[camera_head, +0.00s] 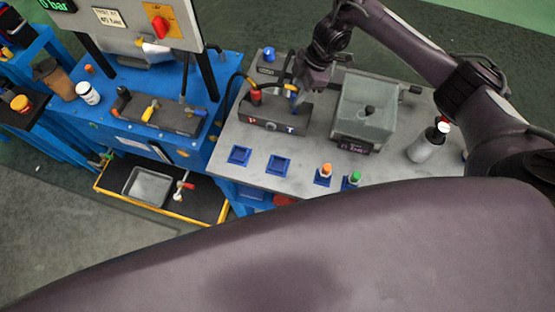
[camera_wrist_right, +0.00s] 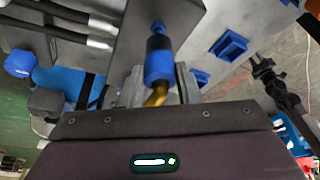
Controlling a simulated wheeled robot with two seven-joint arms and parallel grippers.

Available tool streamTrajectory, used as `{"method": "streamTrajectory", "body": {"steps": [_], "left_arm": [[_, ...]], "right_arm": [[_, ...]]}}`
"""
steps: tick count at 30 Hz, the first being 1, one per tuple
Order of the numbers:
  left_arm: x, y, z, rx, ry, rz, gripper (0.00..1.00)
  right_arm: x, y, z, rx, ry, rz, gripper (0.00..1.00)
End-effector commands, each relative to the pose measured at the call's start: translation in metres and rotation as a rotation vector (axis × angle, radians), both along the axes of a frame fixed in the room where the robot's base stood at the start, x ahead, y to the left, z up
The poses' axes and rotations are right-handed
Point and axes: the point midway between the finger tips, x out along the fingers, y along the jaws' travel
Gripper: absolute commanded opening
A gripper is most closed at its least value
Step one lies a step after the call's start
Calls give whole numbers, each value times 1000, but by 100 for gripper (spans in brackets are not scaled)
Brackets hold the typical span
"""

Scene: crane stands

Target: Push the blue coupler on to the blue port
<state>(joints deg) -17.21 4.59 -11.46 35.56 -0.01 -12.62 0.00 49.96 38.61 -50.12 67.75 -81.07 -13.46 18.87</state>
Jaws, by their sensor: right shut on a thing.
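My right gripper (camera_head: 303,92) is at the dark port block (camera_head: 262,125) marked P and T, on the T side. In the right wrist view its two fingers (camera_wrist_right: 160,82) are closed on either side of the blue coupler (camera_wrist_right: 158,62), a dark cylinder with a blue band. A gold hose end comes out of its back. The coupler's front points at the blue port (camera_wrist_right: 157,27) on the block's face. They look in line and very close; I cannot tell whether it is fully seated. A dark gripper-like shape, probably my left gripper (camera_wrist_right: 264,70), shows beyond the bench; its jaws are unclear.
A red coupler (camera_head: 256,96) sits at the P side. A clear box (camera_head: 365,105) stands right of the block, a bottle (camera_head: 428,146) farther right.

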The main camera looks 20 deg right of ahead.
Motion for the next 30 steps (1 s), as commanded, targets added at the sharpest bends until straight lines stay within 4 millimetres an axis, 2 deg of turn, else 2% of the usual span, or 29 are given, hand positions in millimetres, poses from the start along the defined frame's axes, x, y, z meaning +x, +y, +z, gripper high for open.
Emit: {"method": "streamTrajectory", "body": {"steps": [13,30], "left_arm": [[0,0,2,0,0,0,36],[0,0,19,0,0,0,36]], "right_arm": [[0,0,1,0,-1,-4,5],[-1,0,2,0,1,-101,5]]}}
